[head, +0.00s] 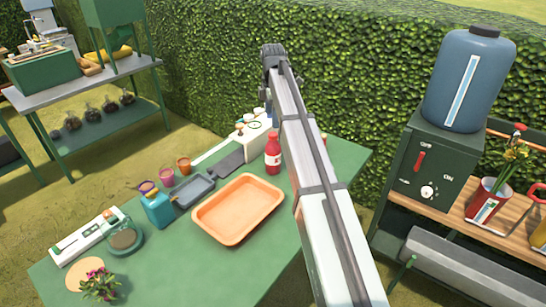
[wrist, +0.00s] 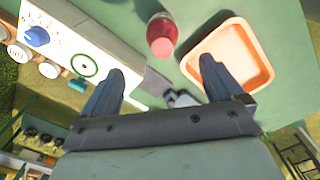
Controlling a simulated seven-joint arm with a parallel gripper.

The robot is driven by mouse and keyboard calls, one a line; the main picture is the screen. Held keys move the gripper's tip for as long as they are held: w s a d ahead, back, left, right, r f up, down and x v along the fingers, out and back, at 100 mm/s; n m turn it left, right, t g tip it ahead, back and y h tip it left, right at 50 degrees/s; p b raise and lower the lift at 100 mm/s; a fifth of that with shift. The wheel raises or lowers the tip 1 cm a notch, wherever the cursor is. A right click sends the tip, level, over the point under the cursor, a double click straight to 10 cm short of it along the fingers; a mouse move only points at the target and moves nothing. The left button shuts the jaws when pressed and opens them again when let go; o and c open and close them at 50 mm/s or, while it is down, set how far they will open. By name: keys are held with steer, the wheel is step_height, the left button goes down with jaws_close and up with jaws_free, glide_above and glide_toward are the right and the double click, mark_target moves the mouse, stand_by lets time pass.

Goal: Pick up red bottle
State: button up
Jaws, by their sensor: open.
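The red bottle (head: 272,154) stands upright on the green table, left of my arm in the head view. In the wrist view the red bottle (wrist: 162,34) is seen from above, beyond the fingertips and roughly between their lines. My gripper (wrist: 162,75) is open and empty, with its two dark fingers spread apart. The fingers are apart from the bottle. In the head view my arm reaches over the table and the gripper fingers are hidden or too unclear to make out.
An orange tray (head: 238,209) lies beside the bottle. A white device with a dial (wrist: 60,50) stands close by on the other side. The green table (head: 215,268) has free room in front.

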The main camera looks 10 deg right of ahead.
mark_target(273, 143)
step_height(273, 143, down, 7)
steer(key=shift+f, duration=0.1)
steer(key=shift+s+f, duration=0.15)
steer(key=shift+f, duration=1.2)
steer(key=shift+s+f, duration=0.1)
steer(key=shift+f, duration=1.2)
steer(key=shift+c, duration=0.3)
jaws_close()
